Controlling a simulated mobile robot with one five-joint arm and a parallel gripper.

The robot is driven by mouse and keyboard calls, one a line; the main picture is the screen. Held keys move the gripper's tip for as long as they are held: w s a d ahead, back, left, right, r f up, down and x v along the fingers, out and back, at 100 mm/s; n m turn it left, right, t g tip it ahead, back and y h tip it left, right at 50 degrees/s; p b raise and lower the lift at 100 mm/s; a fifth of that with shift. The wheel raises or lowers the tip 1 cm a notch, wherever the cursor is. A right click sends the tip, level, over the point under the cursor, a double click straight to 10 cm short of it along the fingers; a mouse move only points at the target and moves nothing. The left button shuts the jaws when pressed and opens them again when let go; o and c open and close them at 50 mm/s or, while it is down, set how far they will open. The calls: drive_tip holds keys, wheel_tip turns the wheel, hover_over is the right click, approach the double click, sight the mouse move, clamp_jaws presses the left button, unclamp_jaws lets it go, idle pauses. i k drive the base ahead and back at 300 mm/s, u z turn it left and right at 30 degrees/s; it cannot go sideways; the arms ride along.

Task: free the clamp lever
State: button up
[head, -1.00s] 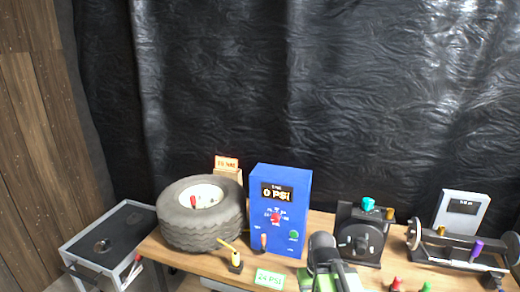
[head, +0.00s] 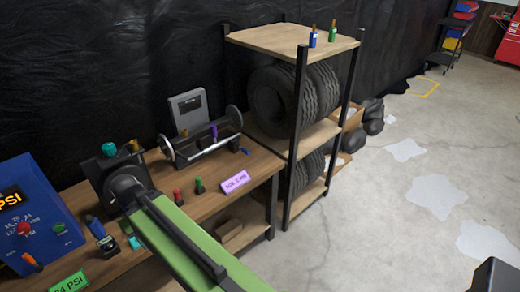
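No part in view can be surely told as the clamp lever. On the bench, a black device (head: 108,165) carries a teal knob (head: 109,149) and an orange knob (head: 134,146). To its right, a long fixture (head: 196,148) with a bar and round end discs has a small purple upright handle (head: 214,133) and an orange one (head: 184,133). My green and black arm reaches across the lower left of the picture, partly hiding the black device. My gripper's fingers do not show.
A blue gauge box (head: 35,215) stands at left on the wooden bench (head: 225,172). A shelf rack (head: 290,42) with tyres stands beyond. The floor at right is mostly open, with pale patches.

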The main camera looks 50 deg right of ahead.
sight(238, 145)
drive_tip(key=z, duration=0.7)
drive_tip(key=k, duration=0.6)
drive_tip(key=z, duration=0.55)
drive_tip(key=i, duration=0.5)
drive_tip(key=u, duration=0.05)
